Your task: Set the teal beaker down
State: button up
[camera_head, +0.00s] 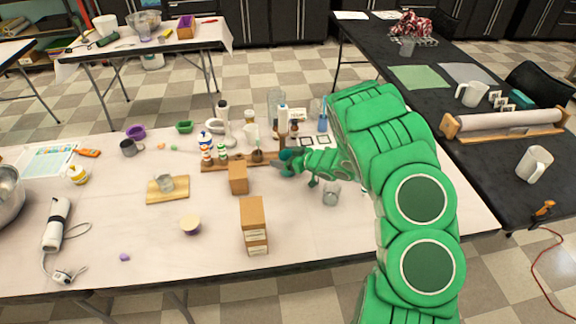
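My green arm reaches in from the right over the white-topped table (130,215). My gripper (283,163) is low over the middle of the table, just right of a wooden rack of small bottles. It is small in the view, and its fingers cannot be made out clearly. A small dark teal shape shows at its tip, but I cannot tell whether this is the teal beaker or part of the gripper. A clear glass beaker (331,193) stands on the table right of my gripper. A blue container (322,122) stands farther back.
The wooden bottle rack (215,165) is left. A wooden board (168,190) holds a glass. The front right tabletop is fairly clear.

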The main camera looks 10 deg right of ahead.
jog(key=c, duration=0.8)
jog(key=shift+o, duration=0.2)
jog(key=shift+r, duration=0.15)
